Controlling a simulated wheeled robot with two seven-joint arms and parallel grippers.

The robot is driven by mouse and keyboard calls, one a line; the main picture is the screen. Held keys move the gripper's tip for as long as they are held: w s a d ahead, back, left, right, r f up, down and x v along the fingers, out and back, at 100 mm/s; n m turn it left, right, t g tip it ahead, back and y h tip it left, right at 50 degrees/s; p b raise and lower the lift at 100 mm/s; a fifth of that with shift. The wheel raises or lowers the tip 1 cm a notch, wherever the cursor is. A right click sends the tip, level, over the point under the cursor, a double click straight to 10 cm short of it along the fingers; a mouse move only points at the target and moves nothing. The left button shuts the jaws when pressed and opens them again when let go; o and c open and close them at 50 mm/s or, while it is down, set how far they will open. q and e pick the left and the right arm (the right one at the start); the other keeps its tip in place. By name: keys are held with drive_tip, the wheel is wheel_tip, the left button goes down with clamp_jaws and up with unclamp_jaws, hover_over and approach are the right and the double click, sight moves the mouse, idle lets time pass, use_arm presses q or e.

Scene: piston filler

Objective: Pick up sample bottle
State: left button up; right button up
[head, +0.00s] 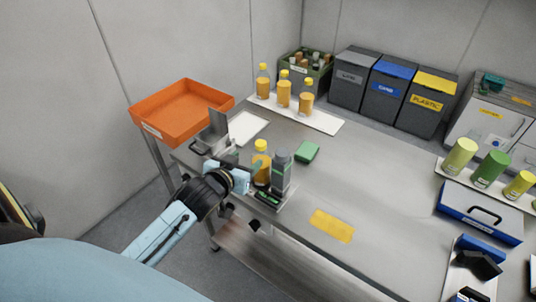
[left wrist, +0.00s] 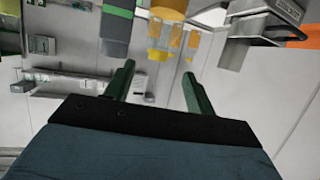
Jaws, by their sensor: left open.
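A sample bottle (head: 262,165) with a yellow cap and amber contents stands at the near left of the steel table, close beside a grey filler post (head: 281,172). My left gripper (head: 250,174) is open and reaches in from the left, right beside the bottle. In the left wrist view, the two dark green fingers (left wrist: 158,74) are spread apart, and the bottle (left wrist: 167,32) shows past their tips, between them in the picture. I cannot tell whether the fingers touch it. Part of the bottle is hidden by the gripper in the head view. My right gripper is not in view.
Several similar bottles (head: 283,92) stand on a white tray behind. An orange tray (head: 186,110) is at the left. Grey bins (head: 354,78) line the back.

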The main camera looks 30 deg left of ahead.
sight(263, 146)
use_arm(q)
drive_tip(key=x, duration=1.2)
drive_tip(key=shift+w+d+f, duration=0.1)
drive_tip(key=shift+w, duration=0.15)
clamp_jaws()
